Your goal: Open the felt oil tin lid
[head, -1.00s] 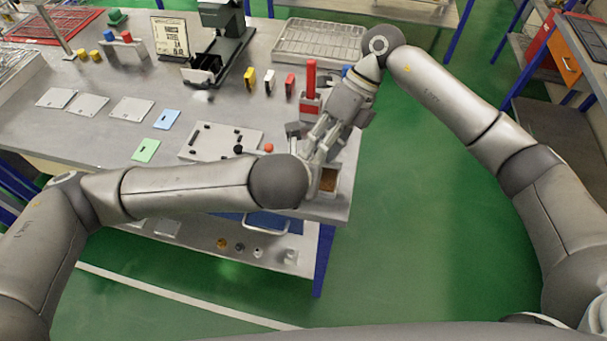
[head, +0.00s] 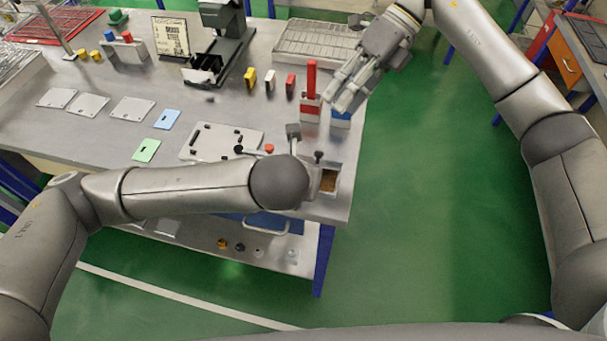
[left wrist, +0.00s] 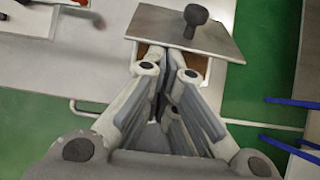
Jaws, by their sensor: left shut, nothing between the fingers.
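The felt oil tin (head: 330,193) is a small open-topped metal box with brown inside, at the table's front right corner. In the left wrist view its grey square lid (left wrist: 165,27) with a black knob lies askew, leaving brown inside visible (left wrist: 198,63) along the near side. The knob (head: 318,154) shows behind the tin's opening in the head view. My left gripper (left wrist: 167,72) is shut and empty, its fingertips at the tin's near side; whether they touch it I cannot tell. My right gripper (head: 338,107) is above the table's right edge, away from the tin, its finger gap unclear.
A red block (head: 310,107) with a tall red handle and a blue block (head: 341,118) stand behind the tin. A light plate with black fittings (head: 205,140) lies left. A wire tray (head: 318,42) is at the back. Green floor is clear to the right.

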